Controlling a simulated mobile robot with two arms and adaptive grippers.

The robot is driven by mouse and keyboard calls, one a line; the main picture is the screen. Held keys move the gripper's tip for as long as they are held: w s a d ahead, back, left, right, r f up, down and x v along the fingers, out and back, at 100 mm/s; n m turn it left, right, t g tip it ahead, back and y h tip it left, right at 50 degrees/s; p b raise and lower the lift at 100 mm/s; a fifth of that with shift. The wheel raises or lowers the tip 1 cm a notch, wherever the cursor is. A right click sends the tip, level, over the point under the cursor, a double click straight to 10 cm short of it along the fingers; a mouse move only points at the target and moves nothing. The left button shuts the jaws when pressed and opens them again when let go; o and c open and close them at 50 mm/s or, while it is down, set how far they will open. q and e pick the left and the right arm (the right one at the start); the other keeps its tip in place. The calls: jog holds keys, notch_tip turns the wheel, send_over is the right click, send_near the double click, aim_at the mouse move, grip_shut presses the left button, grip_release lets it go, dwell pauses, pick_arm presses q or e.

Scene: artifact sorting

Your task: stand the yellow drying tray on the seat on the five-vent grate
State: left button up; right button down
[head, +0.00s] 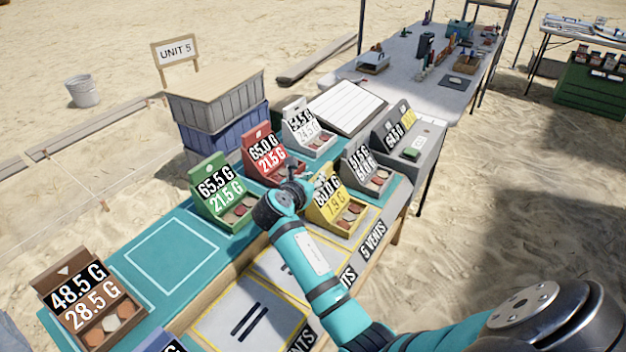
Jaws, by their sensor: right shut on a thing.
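The yellow drying tray (349,228) has a sloped back card with black and white weight labels and reddish-brown pieces in its front. My right gripper (318,184) is shut on the upper left of its back card; the fingers are partly hidden by my wrist. My left gripper is out of view.
Green (222,196), red (262,155), white (304,130) and grey (367,168) trays stand along the teal mat. A brown tray (92,303) is at the lower left. An outlined teal square (172,255) is empty. Stacked crates (215,110) stand behind.

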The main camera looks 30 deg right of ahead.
jog(key=c, duration=1.3)
grip_release()
jog(key=shift+o, duration=0.2)
jog(key=v, duration=1.2)
